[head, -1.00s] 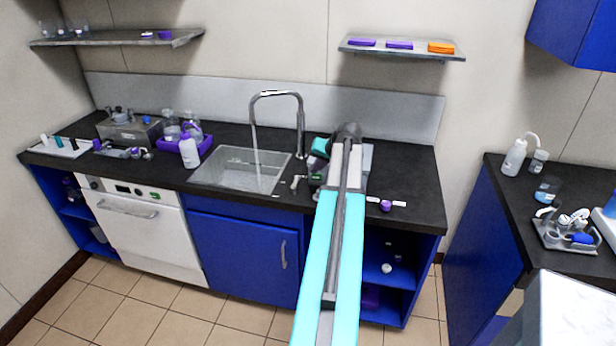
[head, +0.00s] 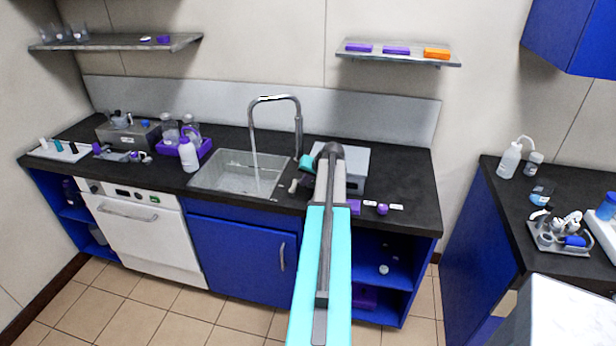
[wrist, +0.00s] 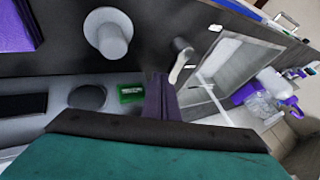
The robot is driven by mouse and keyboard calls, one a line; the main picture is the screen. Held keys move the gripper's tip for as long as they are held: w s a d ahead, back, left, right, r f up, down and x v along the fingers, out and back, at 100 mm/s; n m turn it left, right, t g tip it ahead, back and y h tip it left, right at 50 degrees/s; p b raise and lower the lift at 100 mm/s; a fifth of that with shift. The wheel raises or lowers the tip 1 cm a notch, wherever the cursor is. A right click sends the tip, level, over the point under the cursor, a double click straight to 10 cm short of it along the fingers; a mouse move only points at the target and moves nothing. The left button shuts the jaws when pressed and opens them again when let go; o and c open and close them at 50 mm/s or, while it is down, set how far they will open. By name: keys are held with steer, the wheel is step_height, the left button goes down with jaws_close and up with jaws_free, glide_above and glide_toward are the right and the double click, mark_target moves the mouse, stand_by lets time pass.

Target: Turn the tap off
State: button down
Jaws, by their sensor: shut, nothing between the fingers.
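The tall chrome tap (head: 298,130) stands behind the sink (head: 205,178), and a thin stream of water (head: 255,145) runs from its spout into the basin. A small pale lever (head: 293,186) sits on the counter at the sink's right side. It also shows in the wrist view (wrist: 181,64), beside the sink. My gripper (wrist: 160,85) is shut and empty, its dark purple fingers close to the lever; no clear contact shows.
A grey device (head: 353,160) stands behind my arm; its green display (wrist: 131,93) shows in the wrist view. A pale round post (wrist: 108,38) is close to the fingers. A purple tray (head: 205,150) with bottles stands left of the sink.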

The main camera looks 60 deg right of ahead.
steer(key=shift+w+d+f, duration=0.1)
steer(key=shift+w+f, duration=0.25)
steer(key=shift+f, duration=0.1)
steer(key=shift+w+d+b, duration=0.1)
steer(key=shift+b, duration=0.2)
steer(key=shift+w+f+b, duration=0.1)
steer(key=shift+w+b, duration=0.2)
steer(key=shift+b, duration=0.25)
steer(key=shift+w+d+b, duration=0.15)
steer(key=shift+w+b, duration=0.1)
steer(key=shift+b, duration=0.15)
steer(key=shift+r, duration=0.2)
steer(key=shift+p+v, duration=0.35)
steer(key=shift+v, duration=0.5)
steer(key=d+p+v, duration=0.1)
steer(key=p+v, duration=0.1)
steer(key=v, duration=0.6)
steer(key=shift+s, duration=0.2)
steer(key=shift+r, duration=0.1)
